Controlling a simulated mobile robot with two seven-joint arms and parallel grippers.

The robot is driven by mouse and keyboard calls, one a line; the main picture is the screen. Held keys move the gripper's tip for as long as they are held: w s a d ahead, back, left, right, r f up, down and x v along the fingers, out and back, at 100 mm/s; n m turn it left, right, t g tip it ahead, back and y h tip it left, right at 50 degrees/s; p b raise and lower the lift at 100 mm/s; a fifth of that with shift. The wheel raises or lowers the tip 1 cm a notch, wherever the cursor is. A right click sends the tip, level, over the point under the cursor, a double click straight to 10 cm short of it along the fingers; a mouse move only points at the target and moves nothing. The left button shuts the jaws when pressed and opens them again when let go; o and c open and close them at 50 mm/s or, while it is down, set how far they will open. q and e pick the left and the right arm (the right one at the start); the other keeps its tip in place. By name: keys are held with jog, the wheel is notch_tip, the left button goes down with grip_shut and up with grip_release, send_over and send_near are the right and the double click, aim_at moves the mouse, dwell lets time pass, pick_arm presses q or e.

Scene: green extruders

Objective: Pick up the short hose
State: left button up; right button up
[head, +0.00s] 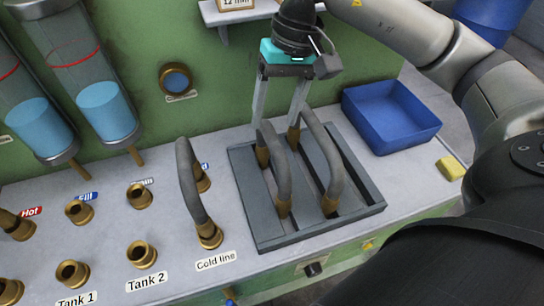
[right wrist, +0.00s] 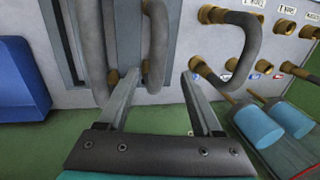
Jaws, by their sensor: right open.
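Two grey hoses with brass ends stand arched in a dark grey slotted rack on the bench. The left one, apparently the short hose (head: 281,165), looks smaller than the longer hose (head: 331,155) to its right. My right gripper (head: 277,124) is open and points down at the far end of the rack. In the right wrist view the short hose (right wrist: 158,45) lies between the lines of its open fingertips (right wrist: 162,77), not gripped. The longer hose (right wrist: 92,50) is outside the left finger there. My left gripper is not in view.
The rack (head: 251,220) has raised edges. A third hose (head: 187,180) arches between ports by the "Cold line" label. A blue bin (head: 390,117) and a yellow sponge (head: 450,168) are to the right. A green wall with tanks stands behind.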

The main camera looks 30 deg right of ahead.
aim_at(271, 134)
jog(key=f, duration=0.2)
jog(key=a+f, duration=0.1)
jog(key=f, duration=0.1)
jog(key=shift+w+f, duration=0.1)
jog(key=f, duration=0.5)
jog(key=shift+a+p, duration=0.25)
jog(key=shift+p, duration=0.05)
jog(key=shift+c, duration=0.3)
grip_shut()
